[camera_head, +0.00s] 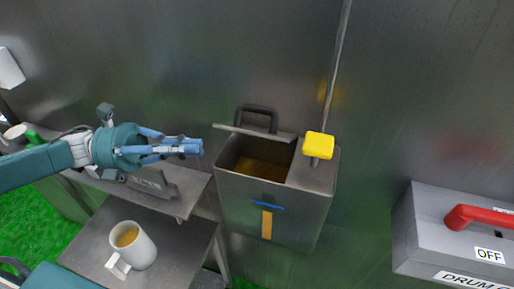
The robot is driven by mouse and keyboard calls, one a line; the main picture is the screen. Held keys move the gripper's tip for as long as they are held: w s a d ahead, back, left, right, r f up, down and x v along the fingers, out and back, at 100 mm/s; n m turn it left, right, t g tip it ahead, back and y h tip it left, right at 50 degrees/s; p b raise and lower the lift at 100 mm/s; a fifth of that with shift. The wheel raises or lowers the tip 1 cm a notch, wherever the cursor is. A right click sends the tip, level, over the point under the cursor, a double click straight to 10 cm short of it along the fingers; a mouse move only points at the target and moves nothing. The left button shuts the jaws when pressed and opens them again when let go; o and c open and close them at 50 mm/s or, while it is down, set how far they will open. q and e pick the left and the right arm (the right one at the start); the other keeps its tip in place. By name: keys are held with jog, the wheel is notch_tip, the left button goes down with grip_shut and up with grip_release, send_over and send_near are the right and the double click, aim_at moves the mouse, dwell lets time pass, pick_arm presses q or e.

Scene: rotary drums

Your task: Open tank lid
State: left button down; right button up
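The tank (268,207) is a grey metal box against the metal wall, with a blue mark and an orange strip on its front. Its lid (255,132) is raised at the back edge, with the dark handle (258,113) upright. The opening shows a brownish inside. My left gripper (197,147) is left of the tank, pointing right toward the lid but apart from it. Its blue fingertips look closed together with nothing between them. My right gripper is not in view.
A yellow knob (319,146) stands on the tank's right top. A white mug (132,248) with yellowish liquid stands on the lower metal shelf (178,240). A grey box (425,235) with a red lever (475,216) and an "OFF" label is at the right.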

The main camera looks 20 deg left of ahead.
pick_arm(q)
jog(key=p+x, duration=0.4)
jog(key=x, duration=0.5)
jog(key=shift+f+n+t, duration=0.2)
jog(key=shift+n+t, duration=0.1)
jog(key=shift+n, duration=0.1)
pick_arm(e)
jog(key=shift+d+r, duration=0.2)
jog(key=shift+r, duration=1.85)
pick_arm(q)
jog(key=shift+w+d, duration=0.1)
jog(key=shift+w+r+n+p, duration=0.2)
jog(key=shift+r+n+p, duration=0.2)
jog(key=shift+n+p, duration=0.1)
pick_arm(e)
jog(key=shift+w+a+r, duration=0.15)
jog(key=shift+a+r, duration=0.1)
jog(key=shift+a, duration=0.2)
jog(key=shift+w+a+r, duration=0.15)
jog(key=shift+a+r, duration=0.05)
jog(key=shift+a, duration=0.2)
